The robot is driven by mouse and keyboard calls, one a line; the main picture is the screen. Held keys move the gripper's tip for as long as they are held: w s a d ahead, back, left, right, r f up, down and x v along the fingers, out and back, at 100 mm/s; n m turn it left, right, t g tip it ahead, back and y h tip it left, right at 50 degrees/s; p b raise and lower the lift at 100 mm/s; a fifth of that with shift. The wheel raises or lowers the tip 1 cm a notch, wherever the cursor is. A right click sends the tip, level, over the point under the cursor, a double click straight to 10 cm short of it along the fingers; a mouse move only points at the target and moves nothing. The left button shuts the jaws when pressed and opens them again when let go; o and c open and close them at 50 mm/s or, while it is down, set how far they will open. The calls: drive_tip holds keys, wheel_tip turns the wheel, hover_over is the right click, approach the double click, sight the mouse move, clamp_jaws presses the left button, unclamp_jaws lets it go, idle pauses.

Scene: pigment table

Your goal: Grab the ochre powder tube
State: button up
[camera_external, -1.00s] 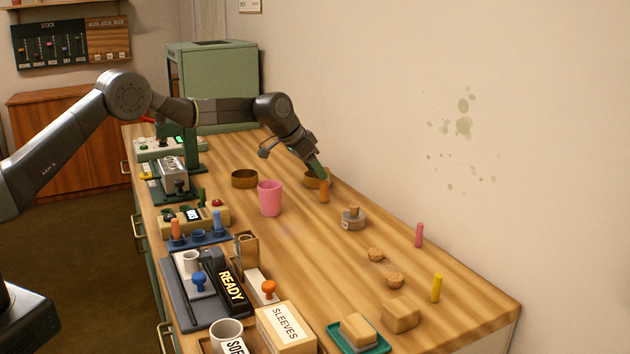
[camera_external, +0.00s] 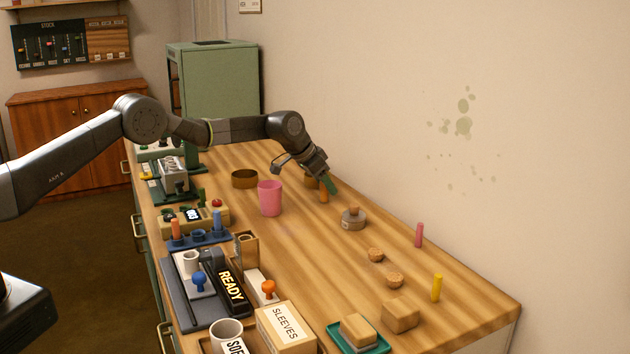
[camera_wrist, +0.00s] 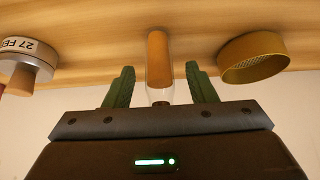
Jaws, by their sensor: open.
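The ochre powder tube (camera_external: 324,196) stands upright on the wooden table, at the tip of my gripper in the external view. In the wrist view the ochre tube (camera_wrist: 158,62), with an orange-brown body and a clear section, lies between the two green fingers, with a gap on each side. My gripper (camera_wrist: 160,88) is open and does not touch it. In the external view my gripper (camera_external: 329,185) reaches down at a tilt to the tube, and its fingers hide part of it.
A brass ring-like dish (camera_wrist: 253,60) is close right of the tube in the wrist view. A round date stamp (camera_wrist: 27,62) is to the left. In the external view a pink cup (camera_external: 270,199) stands left of the tube, and pink (camera_external: 419,235) and yellow (camera_external: 437,288) tubes stand to the right.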

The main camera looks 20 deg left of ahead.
drive_tip(key=c, duration=1.1)
drive_tip(key=shift+o, duration=0.2)
drive_tip(key=shift+r, duration=0.15)
